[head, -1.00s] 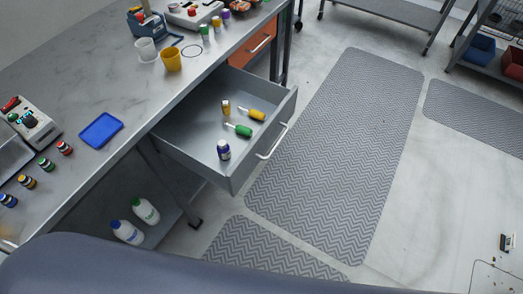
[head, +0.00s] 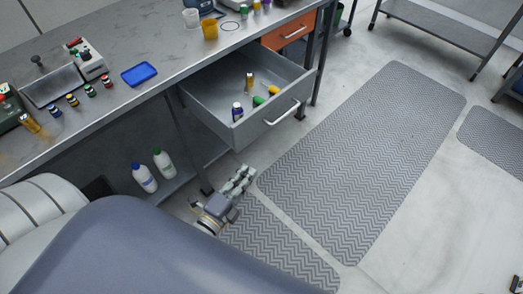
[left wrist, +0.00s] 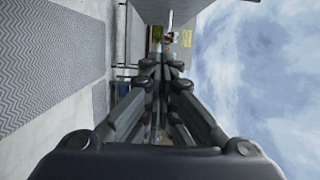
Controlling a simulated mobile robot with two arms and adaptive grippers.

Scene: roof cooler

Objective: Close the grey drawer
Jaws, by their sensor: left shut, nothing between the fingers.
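The grey drawer (head: 222,107) stands pulled out from under the bench in the head view. Its front panel with a pale bar handle (head: 283,112) faces right, toward the floor mats. Inside lie a blue bottle (head: 237,112), an amber bottle (head: 250,80), a green-handled tool (head: 258,101) and a yellow-handled tool (head: 273,91). My left gripper (head: 246,174) is below the drawer in the picture, over the floor, apart from the drawer front. Its fingers are together and empty, and they also show in the left wrist view (left wrist: 165,62).
The metal bench (head: 130,98) carries a blue tray (head: 139,74), a yellow cup (head: 210,29) and small jars. An orange drawer (head: 290,32) beyond the grey one looks shut. Two white bottles (head: 145,177) stand on the shelf below. The matted floor (head: 365,150) right of the drawer is clear.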

